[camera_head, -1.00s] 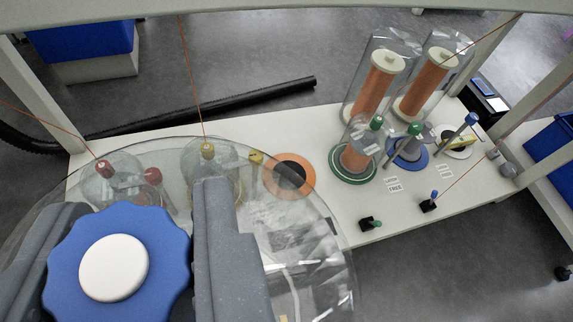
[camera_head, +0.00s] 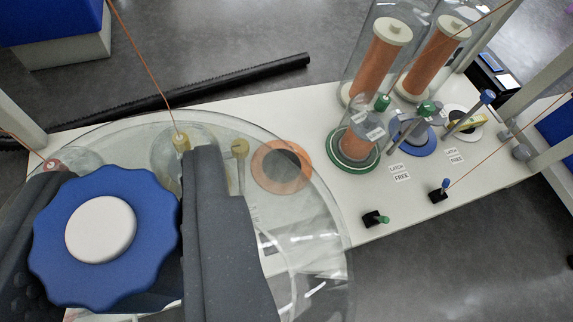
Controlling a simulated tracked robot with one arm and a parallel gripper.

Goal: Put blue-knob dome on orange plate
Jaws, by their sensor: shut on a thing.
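My gripper (camera_head: 120,240) is shut on the blue knob (camera_head: 52,232) with a white cap, one dark finger on each side of it. Under the knob spreads the large clear dome (camera_head: 310,272), held above the white table. The orange plate (camera_head: 268,179), a ring with a dark grey centre, lies on the table and shows through the right part of the dome, near its rim. The dome's lower left part is hidden by my gripper.
Tall clear covers over orange columns (camera_head: 382,60) stand at the right, near a green-rimmed plate (camera_head: 343,160) and a blue plate (camera_head: 412,147). Thin orange cords (camera_head: 140,65) cross the view.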

